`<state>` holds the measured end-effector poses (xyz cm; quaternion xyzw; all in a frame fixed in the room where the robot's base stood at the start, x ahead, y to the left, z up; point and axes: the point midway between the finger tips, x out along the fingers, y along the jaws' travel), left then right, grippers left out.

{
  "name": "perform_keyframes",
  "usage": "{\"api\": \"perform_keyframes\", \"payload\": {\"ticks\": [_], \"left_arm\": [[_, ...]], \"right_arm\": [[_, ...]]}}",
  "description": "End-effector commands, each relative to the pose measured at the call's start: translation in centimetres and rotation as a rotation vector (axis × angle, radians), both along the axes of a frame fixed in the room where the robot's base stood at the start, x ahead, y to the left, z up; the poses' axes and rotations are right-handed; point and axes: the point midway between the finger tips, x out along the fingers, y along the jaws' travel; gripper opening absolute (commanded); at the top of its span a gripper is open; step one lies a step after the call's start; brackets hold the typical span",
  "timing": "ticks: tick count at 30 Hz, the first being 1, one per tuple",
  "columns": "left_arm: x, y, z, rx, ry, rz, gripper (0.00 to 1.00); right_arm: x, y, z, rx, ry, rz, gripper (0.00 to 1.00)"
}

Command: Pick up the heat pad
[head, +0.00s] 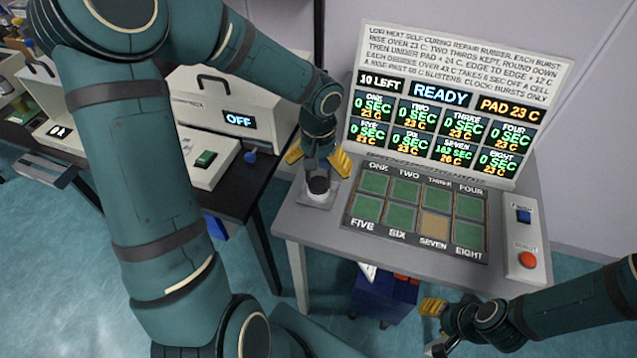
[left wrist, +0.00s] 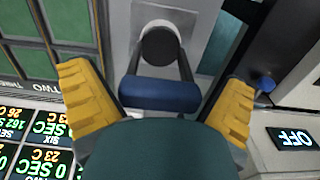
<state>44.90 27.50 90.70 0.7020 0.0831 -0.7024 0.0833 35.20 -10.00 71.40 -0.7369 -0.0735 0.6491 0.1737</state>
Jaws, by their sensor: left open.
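The heat pad (head: 318,186) shows in the head view as a small dark round-topped piece on a pale stand at the left end of the grey table. In the left wrist view it seems to be the dark and white round piece with a blue bar handle (left wrist: 158,95). My left gripper (head: 317,160) is open just above it, its yellow fingers on either side. In the left wrist view the handle lies between the fingers, with a gap on each side. My right gripper (head: 436,326) is low at the right, apart from the table, and looks open and empty.
A board of numbered green cells (head: 417,213), cell seven tan, lies right of the pad. A display panel (head: 440,115) stands behind it, reading READY. A button box (head: 526,240) is at the right edge. A white machine reading OFF (head: 238,120) stands left on a black bench.

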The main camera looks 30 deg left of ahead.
Motion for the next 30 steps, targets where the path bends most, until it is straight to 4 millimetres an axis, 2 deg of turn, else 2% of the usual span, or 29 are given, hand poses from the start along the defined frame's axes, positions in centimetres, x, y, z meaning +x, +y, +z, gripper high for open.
{"api": "perform_keyframes", "payload": {"ticks": [2, 3, 7, 9, 11, 23, 26, 30], "left_arm": [[0.0, 0.0, 0.1, 0.0, 0.0, 0.0, 1.0], [0.0, 0.0, 0.1, 0.0, 0.0, 0.0, 0.86], [0.0, 0.0, 0.1, 0.0, 0.0, 0.0, 0.4], [0.0, 0.0, 0.1, 0.0, -0.001, 0.0, 0.28], [0.0, 0.0, 0.1, 0.0, -0.001, 0.0, 0.24], [0.1, 0.0, 0.6, 0.001, -0.004, 0.0, 0.24], [0.2, 0.0, 1.7, 0.003, -0.007, -0.001, 0.24], [0.2, 0.0, 4.1, 0.003, -0.008, -0.001, 0.24]], "right_arm": [[0.0, 0.0, 0.1, 0.0, 0.0, 0.0, 0.47], [0.0, 0.0, 0.1, 0.0, 0.0, 0.0, 0.47], [0.0, 0.0, 0.1, 0.0, 0.0, 0.0, 0.47], [0.0, 0.0, 0.1, 0.0, 0.0, 0.0, 0.47], [0.0, 0.0, 0.1, 0.0, 0.0, 0.0, 0.47], [0.0, 0.0, 0.2, 0.0, 0.001, 0.0, 0.47], [-0.1, 0.0, 0.6, 0.0, 0.002, 0.001, 0.47], [-0.2, 0.0, 1.4, 0.001, 0.005, 0.001, 0.47]]}}
